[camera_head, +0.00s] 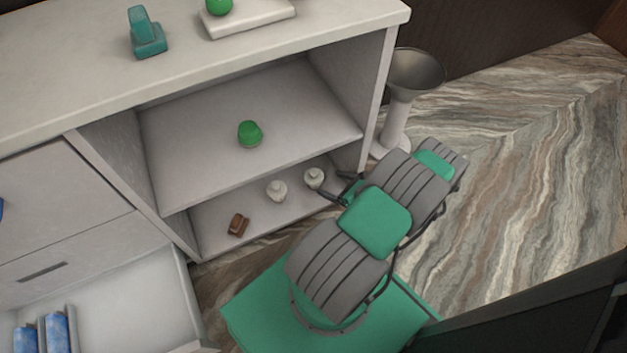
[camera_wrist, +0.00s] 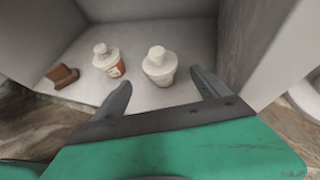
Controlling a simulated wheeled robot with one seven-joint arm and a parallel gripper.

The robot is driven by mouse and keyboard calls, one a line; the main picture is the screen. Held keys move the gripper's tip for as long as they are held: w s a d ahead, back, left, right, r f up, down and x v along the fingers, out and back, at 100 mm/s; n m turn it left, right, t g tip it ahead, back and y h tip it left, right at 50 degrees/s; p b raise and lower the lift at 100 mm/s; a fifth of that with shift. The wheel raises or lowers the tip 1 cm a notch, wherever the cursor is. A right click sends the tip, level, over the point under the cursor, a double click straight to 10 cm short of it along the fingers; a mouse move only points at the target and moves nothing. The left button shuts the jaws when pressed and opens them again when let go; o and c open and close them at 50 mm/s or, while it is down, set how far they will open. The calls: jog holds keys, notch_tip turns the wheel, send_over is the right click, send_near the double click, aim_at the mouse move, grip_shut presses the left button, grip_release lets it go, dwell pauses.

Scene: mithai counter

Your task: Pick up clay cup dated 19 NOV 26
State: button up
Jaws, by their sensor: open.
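Two small lidded cups stand upright on the bottom shelf of the open cabinet. The left cup (camera_wrist: 115,68) has an orange-brown body, a pale label and a white knobbed lid; it also shows in the head view (camera_head: 276,191). The right cup (camera_wrist: 159,68) looks pale from above, and it also shows in the head view (camera_head: 314,179). No date is readable on either. My gripper (camera_wrist: 159,78) is open and empty, reaching into the shelf opening. In the wrist view the right cup appears between its fingers, slightly beyond the tips. In the head view my gripper (camera_head: 340,187) is close to that cup.
A brown block-like item (camera_head: 238,224) lies left of the cups. The middle shelf (camera_head: 200,155) above holds a green-topped cup (camera_head: 249,134). The cabinet's right side wall (camera_wrist: 253,45) is close to my right finger. An open drawer (camera_head: 140,300) juts out at lower left.

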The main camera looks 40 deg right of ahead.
aim_at(317, 174)
jog(key=w, duration=0.4)
jog(key=shift+w+a, duration=0.15)
jog(key=shift+a, duration=0.1)
jog(key=b+x, duration=0.2)
jog(key=x, duration=0.3)
jog(key=shift+w+a, duration=0.1)
jog(key=shift+w, duration=0.1)
grip_shut()
